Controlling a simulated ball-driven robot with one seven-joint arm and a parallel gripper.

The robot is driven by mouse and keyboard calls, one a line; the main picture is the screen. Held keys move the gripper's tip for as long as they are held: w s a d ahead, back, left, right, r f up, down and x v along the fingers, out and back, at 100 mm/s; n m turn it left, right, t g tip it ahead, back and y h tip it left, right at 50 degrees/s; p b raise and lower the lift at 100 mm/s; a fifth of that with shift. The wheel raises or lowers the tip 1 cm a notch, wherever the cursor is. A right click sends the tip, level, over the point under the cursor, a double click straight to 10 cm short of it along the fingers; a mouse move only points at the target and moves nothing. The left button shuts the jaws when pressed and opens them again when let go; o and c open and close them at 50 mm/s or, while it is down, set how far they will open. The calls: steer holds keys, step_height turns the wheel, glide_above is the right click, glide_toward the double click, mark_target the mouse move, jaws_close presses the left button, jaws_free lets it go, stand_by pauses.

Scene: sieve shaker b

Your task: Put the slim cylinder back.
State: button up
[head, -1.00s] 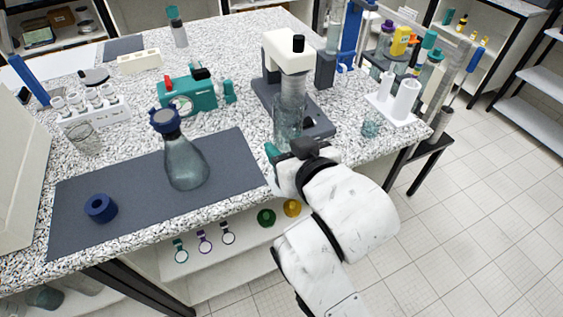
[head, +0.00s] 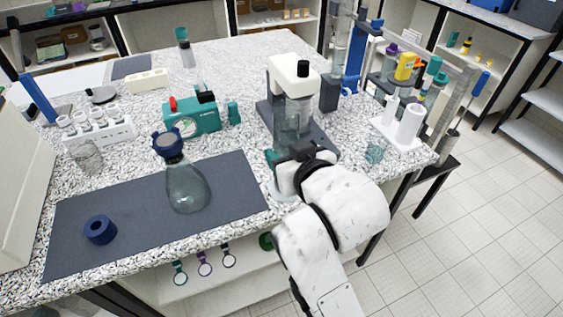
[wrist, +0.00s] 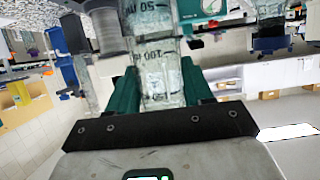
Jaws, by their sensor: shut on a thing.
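A clear glass graduated cylinder (head: 285,143) with dark markings stands upright in my gripper (head: 285,162), near the bench's front edge. In the wrist view the cylinder (wrist: 158,75) is between the two teal fingers of my gripper (wrist: 160,90), which is shut on it. In the head view it overlaps the white and grey shaker-like device (head: 285,65) behind it. My gripper hides part of its lower body. A pale round foot (head: 283,192) shows below my gripper; whether it touches the bench I cannot tell.
A white stand (head: 400,135) and a small beaker (head: 375,152) are to the right. A stoppered flask (head: 187,188) and a blue ring (head: 100,229) are on the dark mat (head: 150,225) at left. A teal device (head: 190,120) stands behind the mat.

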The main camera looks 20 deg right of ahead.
steer(key=w+d+f+p, duration=0.2)
steer(key=w+f, duration=0.5)
steer(key=f, duration=0.2)
steer(key=shift+w+f, duration=0.2)
steer(key=shift+f, duration=0.2)
steer(key=shift+f, duration=0.2)
steer(key=o, duration=1.3)
steer(key=shift+c, duration=0.2)
steer(key=shift+b, duration=0.3)
